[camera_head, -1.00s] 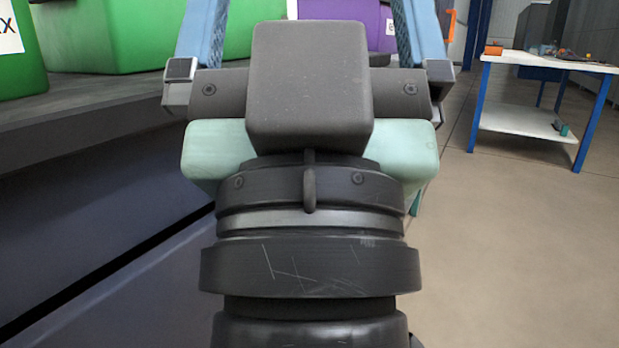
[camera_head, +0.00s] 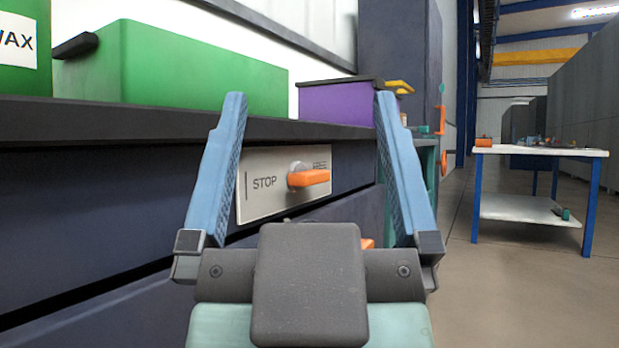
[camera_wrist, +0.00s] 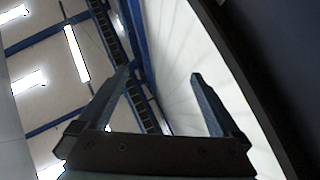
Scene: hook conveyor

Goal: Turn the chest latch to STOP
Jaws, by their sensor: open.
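The chest latch (camera_head: 309,178) is an orange handle on a round grey hub, set on a pale plate (camera_head: 262,206) on the dark chest front. The plate reads STOP at the left of the hub; a smaller word at the upper right is partly hidden by the handle and too small to read. The handle lies level and points right, away from STOP. My gripper (camera_head: 308,115) is open and empty. Its two blue fingers stand wide apart, framing the latch in the head view without visible contact. The wrist view shows the open fingers (camera_wrist: 162,75) against the ceiling, with no latch visible.
A green box (camera_head: 200,72) and a purple box (camera_head: 337,103) stand on the dark ledge above the latch. Part of another orange piece (camera_head: 368,243) shows low behind my gripper. A white-topped table (camera_head: 540,151) with blue legs stands at right, beyond open floor.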

